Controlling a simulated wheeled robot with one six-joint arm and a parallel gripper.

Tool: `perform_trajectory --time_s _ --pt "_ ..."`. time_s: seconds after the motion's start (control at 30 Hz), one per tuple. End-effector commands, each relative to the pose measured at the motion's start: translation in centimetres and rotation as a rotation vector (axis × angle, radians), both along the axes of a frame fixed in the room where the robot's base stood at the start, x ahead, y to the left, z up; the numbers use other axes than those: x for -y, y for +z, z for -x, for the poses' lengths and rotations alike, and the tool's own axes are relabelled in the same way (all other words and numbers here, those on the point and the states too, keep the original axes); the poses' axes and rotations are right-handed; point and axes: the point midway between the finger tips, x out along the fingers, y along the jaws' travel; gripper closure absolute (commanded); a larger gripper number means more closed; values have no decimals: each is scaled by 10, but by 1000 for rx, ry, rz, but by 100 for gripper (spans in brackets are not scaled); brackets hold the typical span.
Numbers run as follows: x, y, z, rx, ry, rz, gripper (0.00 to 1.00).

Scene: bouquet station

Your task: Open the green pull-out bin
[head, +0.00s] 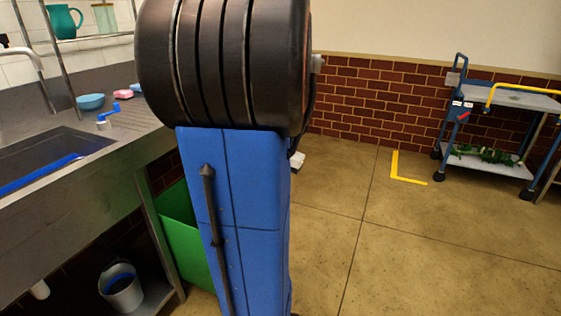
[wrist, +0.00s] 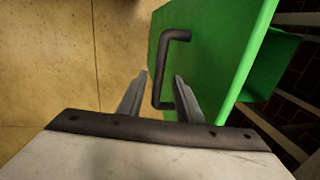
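The green pull-out bin (head: 182,232) stands beside the sink counter in the head view, partly hidden behind my blue arm. In the wrist view its green front panel (wrist: 218,62) fills the upper middle and right. A dark bar handle (wrist: 158,72) is fixed to that panel. My gripper (wrist: 162,75) is open, with one finger on each side of the handle in the picture. I cannot tell whether either finger touches the handle. My gripper is hidden in the head view.
A bucket (head: 121,288) stands on the shelf underneath. A blue trolley (head: 490,175) is at far right.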

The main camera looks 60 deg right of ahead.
Motion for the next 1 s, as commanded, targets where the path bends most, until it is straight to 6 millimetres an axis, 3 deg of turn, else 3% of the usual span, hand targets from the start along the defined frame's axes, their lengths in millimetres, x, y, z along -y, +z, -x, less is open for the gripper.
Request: perform_trajectory --time_s 0.6,0.8,1.0 --pt "2 118 23 0 -2 4 68" --pt "2 140 27 0 -1 1 68" --pt "2 147 28 0 -1 1 68"
